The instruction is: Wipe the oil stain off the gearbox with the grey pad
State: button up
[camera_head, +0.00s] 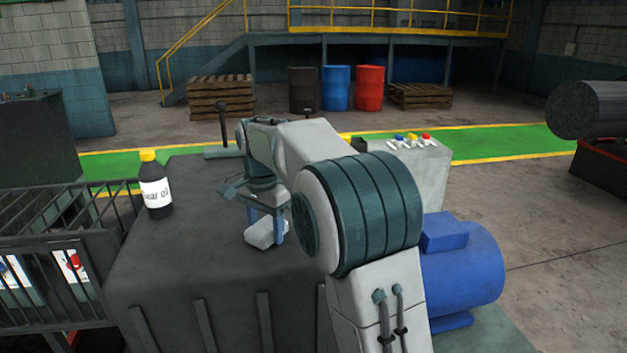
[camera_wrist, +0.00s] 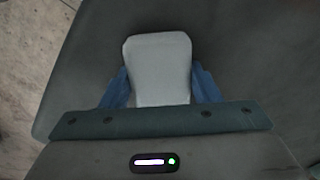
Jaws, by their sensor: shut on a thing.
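The grey pad (camera_head: 261,235) is a pale grey block held between the blue fingers of my gripper (camera_head: 265,225) in the head view. My gripper is shut on it, just over or on the top of the dark grey gearbox (camera_head: 190,265); I cannot tell whether the pad touches it. In the wrist view the pad (camera_wrist: 158,68) sits between the blue fingers (camera_wrist: 158,88), with the dark gearbox top (camera_wrist: 245,50) around it. No oil stain shows in either view; the pad, my gripper or my arm may hide it.
A black oil bottle (camera_head: 155,190) with a yellow cap stands on the gearbox's left part. A dark railing (camera_head: 60,235) is at the left. A blue motor (camera_head: 465,275) is at the right, and a control box (camera_head: 425,165) with coloured buttons stands behind my arm.

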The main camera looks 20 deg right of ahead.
jog(key=shift+w+a+p, duration=0.1)
jog(key=shift+a+p, duration=0.2)
jog(key=shift+a, duration=0.95)
jog(key=shift+s+d+p, duration=0.1)
jog(key=shift+s+d, duration=0.05)
jog(key=shift+d, duration=2.3)
jog(key=shift+s+d+p, duration=0.1)
jog(key=shift+s+d, duration=0.05)
jog(key=shift+d, duration=2.25)
jog(key=shift+s+d+p, duration=0.1)
jog(key=shift+s+d, duration=0.05)
jog(key=shift+d, duration=2.3)
notch_tip(320, 180, up, 3)
jog(key=shift+r+p, duration=0.2)
jog(key=shift+p, duration=0.6)
notch_tip(320, 180, up, 5)
jog(key=shift+f, duration=0.1)
jog(key=shift+f, duration=0.1)
